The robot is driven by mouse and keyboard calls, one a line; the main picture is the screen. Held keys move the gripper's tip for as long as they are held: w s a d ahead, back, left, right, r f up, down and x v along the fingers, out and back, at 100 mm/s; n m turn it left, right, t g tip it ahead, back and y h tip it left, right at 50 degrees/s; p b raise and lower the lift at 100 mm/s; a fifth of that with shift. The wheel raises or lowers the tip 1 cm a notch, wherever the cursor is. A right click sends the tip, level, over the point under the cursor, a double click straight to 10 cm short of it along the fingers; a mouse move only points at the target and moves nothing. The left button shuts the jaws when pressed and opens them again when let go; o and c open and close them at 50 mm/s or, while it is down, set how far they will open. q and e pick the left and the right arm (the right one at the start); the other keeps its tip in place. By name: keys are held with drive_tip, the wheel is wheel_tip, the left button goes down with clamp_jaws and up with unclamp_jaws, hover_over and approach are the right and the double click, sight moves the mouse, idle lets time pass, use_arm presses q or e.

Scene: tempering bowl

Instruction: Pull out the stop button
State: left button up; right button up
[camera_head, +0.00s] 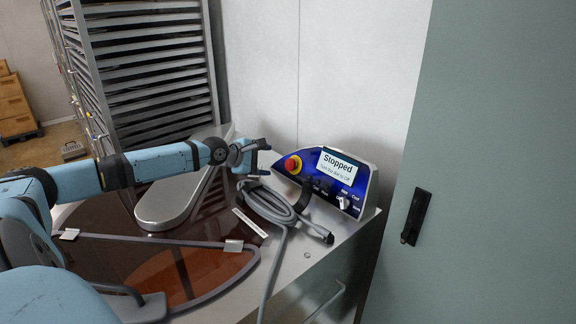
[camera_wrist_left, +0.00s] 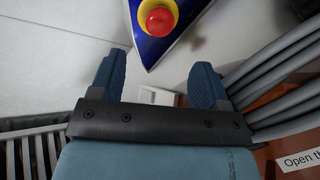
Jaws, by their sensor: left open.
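The stop button (camera_head: 293,164) is a red knob on a yellow ring, at the left end of a blue control panel (camera_head: 310,178). The panel's screen (camera_head: 340,167) reads "Stopped". In the left wrist view the red stop button (camera_wrist_left: 160,22) shows at the top, beyond the fingertips. My left gripper (camera_head: 262,158) is just left of the button and apart from it. In the left wrist view its two blue fingers (camera_wrist_left: 157,78) are spread with nothing between them. My right gripper is not in view.
A coiled grey hose (camera_head: 270,205) lies on the metal top below the panel, close to my left gripper. A brown transparent lid (camera_head: 190,265) covers the bowl. A tray rack (camera_head: 150,70) stands behind, and a grey-green door (camera_head: 480,180) is at right.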

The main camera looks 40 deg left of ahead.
sight(289, 164)
use_arm(q)
drive_tip(key=p+x, duration=0.1)
drive_tip(key=x, duration=0.8)
drive_tip(key=shift+w+d+f, duration=0.15)
drive_tip(key=shift+w+d, duration=0.05)
drive_tip(key=shift+w, duration=0.15)
